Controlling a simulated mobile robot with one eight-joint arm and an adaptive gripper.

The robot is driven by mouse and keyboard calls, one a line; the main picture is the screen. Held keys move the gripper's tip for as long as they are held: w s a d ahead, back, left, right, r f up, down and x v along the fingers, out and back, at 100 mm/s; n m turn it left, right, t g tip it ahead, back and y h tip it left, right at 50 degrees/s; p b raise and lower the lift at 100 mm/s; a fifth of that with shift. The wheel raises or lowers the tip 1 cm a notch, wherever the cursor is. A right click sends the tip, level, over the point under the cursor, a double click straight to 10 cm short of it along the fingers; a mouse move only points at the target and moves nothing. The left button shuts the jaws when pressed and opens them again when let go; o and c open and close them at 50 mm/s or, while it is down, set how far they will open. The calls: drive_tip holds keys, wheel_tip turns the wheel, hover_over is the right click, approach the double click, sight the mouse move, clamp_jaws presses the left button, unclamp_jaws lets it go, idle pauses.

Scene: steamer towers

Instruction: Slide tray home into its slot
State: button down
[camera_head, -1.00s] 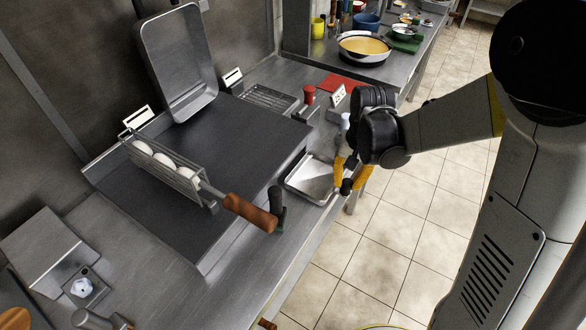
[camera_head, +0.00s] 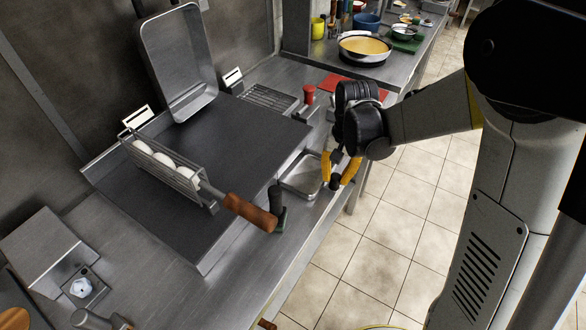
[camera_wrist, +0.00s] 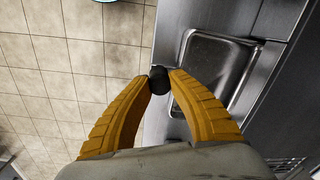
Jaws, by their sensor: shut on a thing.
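The tray (camera_head: 302,178) is a shallow metal pan at the right side of the griddle, by the counter's front edge. Its left part meets the griddle's side, and I cannot tell how much lies underneath. In the wrist view the tray (camera_wrist: 212,72) shows its rim and hollow inside, right of my fingers. My gripper (camera_head: 337,181) has its yellow fingers closed on a small dark knob (camera_wrist: 158,78) at the tray's outer side. The knob's join to the tray is hard to make out. The slot opening is hidden from view.
The dark griddle (camera_head: 225,140) carries a wire basket (camera_head: 165,165) with a wooden handle (camera_head: 250,212) overhanging its front edge. A dark upright handle (camera_head: 277,205) stands near the tray. A red canister (camera_head: 309,94) is behind. Tiled floor (camera_head: 410,230) lies open to the right.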

sight(303, 173)
drive_tip(key=shift+w+a, duration=0.5)
drive_tip(key=shift+a, duration=0.15)
drive_tip(key=shift+w+a, duration=0.75)
drive_tip(key=shift+a, duration=0.25)
drive_tip(key=shift+w+a, duration=0.7)
drive_tip(key=shift+a, duration=0.3)
drive_tip(key=shift+w+a, duration=0.1)
drive_tip(key=shift+a, duration=0.05)
drive_tip(key=shift+w+a, duration=0.75)
drive_tip(key=shift+a, duration=0.3)
drive_tip(key=c, duration=1.2)
unclamp_jaws()
drive_tip(key=shift+c, duration=0.2)
drive_tip(key=shift+r, duration=0.1)
